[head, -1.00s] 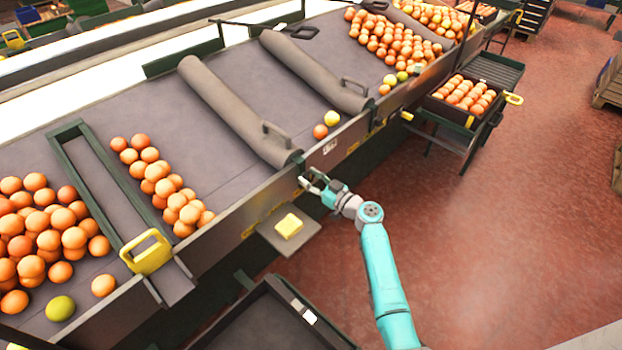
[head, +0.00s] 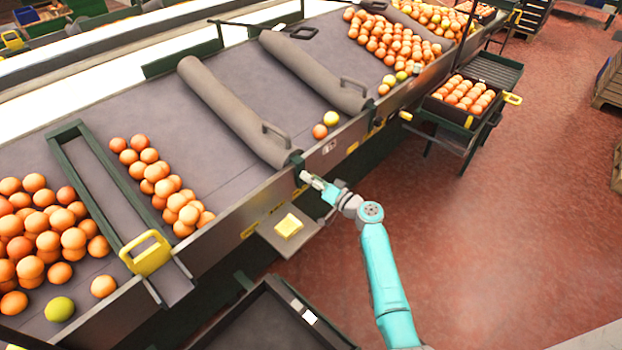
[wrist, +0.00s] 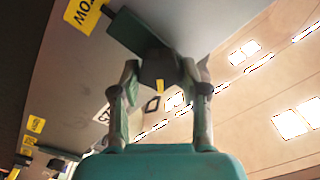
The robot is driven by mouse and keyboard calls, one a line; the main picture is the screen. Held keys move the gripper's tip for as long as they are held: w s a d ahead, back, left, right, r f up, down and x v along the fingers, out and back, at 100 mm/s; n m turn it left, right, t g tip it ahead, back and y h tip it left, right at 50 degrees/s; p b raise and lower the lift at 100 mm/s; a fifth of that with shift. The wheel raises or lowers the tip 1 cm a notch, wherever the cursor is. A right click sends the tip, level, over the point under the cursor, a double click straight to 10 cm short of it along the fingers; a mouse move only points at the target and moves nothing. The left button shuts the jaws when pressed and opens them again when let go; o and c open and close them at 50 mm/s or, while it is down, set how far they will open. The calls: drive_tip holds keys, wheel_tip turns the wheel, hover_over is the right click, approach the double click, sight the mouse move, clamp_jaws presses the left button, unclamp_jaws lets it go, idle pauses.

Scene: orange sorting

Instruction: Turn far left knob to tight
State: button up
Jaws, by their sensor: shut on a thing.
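My gripper (head: 305,178) is at the outer side of the sorting table, just below the handle end of the left grey roller. In the wrist view its two fingers (wrist: 160,88) are shut on a dark knob (wrist: 158,68), one on each side. A dark green block (wrist: 132,32) sits directly behind the knob on the grey side panel. In the head view this block (head: 297,160) shows at the table's edge, and the gripper hides the knob. A small yellow mark shows on the knob, but its setting cannot be read.
A yellow label (wrist: 84,12) with partly cut lettering is on the panel beside the block. A small shelf (head: 272,238) with a yellow block (head: 289,225) juts out below left of my gripper. Oranges (head: 165,185) lie on the table (head: 235,175). Red floor at right is open.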

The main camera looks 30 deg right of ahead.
drive_tip(key=m, duration=0.8)
drive_tip(key=shift+d+f+m, duration=0.15)
drive_tip(key=shift+f+m, duration=0.05)
drive_tip(key=shift+m, duration=0.2)
idle(0.3)
drive_tip(key=o, duration=1.1)
drive_tip(key=shift+o, duration=0.2)
drive_tip(key=shift+s, duration=0.1)
drive_tip(key=v, duration=1.1)
drive_tip(key=shift+s, duration=0.35)
drive_tip(key=shift+d, duration=0.2)
